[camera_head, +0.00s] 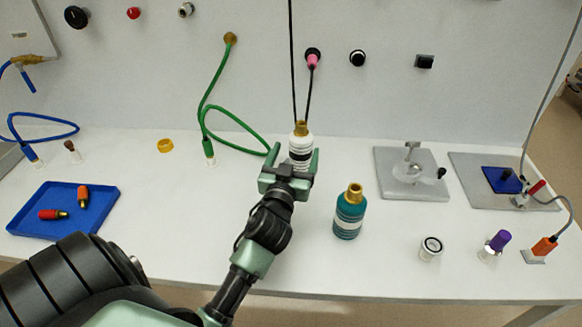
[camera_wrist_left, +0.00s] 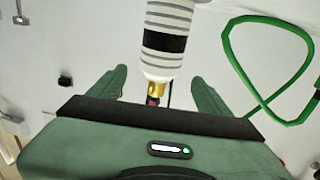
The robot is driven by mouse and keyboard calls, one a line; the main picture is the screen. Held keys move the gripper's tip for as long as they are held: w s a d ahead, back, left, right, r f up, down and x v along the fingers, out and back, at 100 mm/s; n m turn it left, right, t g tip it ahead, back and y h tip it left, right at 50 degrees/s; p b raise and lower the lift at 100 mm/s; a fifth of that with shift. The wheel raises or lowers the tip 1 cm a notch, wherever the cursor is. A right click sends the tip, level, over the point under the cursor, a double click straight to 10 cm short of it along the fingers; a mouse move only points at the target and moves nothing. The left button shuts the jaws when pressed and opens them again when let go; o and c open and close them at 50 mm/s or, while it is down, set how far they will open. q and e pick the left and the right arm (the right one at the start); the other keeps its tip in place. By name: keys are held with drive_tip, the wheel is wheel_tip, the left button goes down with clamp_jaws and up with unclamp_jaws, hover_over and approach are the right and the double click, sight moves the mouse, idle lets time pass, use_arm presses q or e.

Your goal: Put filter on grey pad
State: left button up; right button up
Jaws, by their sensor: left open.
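A white cylinder with black and grey bands and a gold neck (camera_head: 301,148), perhaps the filter, stands upright on the bench; it also shows in the left wrist view (camera_wrist_left: 167,40). My left gripper (camera_head: 291,165) is open at it, with a finger to each side; in the left wrist view the gap between its fingertips (camera_wrist_left: 160,80) lines up with the cylinder's neck end. I cannot tell whether they touch. A similar teal cylinder with a gold neck (camera_head: 349,212) stands to the right. A grey plate (camera_head: 395,186), possibly the grey pad, carries a clear disc and a clamp. My right gripper is not in view.
A second grey plate (camera_head: 470,170) has a blue pad on it. A blue tray (camera_head: 30,222) holds red and orange pieces at left. A green hose (camera_head: 236,122) runs close behind my gripper. A white ringed cup (camera_head: 431,248) and purple-capped vial (camera_head: 497,243) stand front right.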

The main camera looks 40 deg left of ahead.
use_arm(q)
drive_tip(key=v, duration=0.5)
drive_tip(key=shift+b, duration=0.35)
